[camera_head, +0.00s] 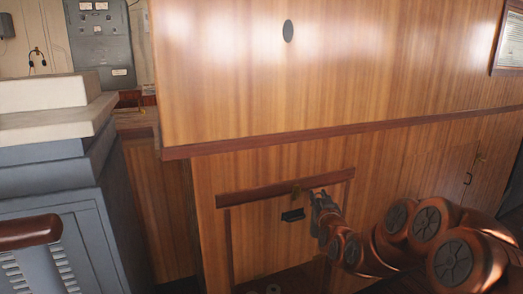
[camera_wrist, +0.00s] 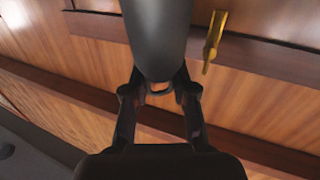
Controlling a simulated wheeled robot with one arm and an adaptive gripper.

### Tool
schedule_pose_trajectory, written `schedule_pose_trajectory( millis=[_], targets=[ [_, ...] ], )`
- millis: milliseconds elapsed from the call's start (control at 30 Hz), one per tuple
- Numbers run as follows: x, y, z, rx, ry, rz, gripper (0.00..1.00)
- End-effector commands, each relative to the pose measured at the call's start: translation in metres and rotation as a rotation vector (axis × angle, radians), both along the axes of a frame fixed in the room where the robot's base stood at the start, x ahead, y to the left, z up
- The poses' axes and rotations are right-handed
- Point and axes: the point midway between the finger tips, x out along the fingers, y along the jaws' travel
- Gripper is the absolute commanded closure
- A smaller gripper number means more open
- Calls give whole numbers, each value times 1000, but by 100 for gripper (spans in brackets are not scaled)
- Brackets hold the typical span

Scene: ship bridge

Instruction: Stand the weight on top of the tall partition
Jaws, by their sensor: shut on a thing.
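In the wrist view, a smooth dark grey rounded body, which I take as the weight (camera_wrist: 157,35), sits between the fingers of my gripper (camera_wrist: 160,88). My gripper is shut on it. The body's far end runs out of the top of that view. In the head view, my gripper (camera_head: 320,203) is low in front of the wooden panelling, and the weight cannot be told apart from the fingers there. The tall wooden partition (camera_head: 230,85) rises above and behind my gripper. Its top edge is out of view.
A grey console (camera_head: 75,210) stands at left. A dark ledge (camera_head: 330,133) crosses the panelling.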

Motion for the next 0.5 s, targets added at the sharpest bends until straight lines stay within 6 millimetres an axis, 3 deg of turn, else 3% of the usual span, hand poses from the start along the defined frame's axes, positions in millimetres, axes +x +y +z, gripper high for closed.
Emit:
schedule_pose_trajectory(
  millis=[33,167,500],
  targets=[
    [2,-1,13,-2,-12,-10,100],
    [4,-1,31,1,-11,-31,100],
    [4,-2,27,-4,-6,-30,100]
  ],
)
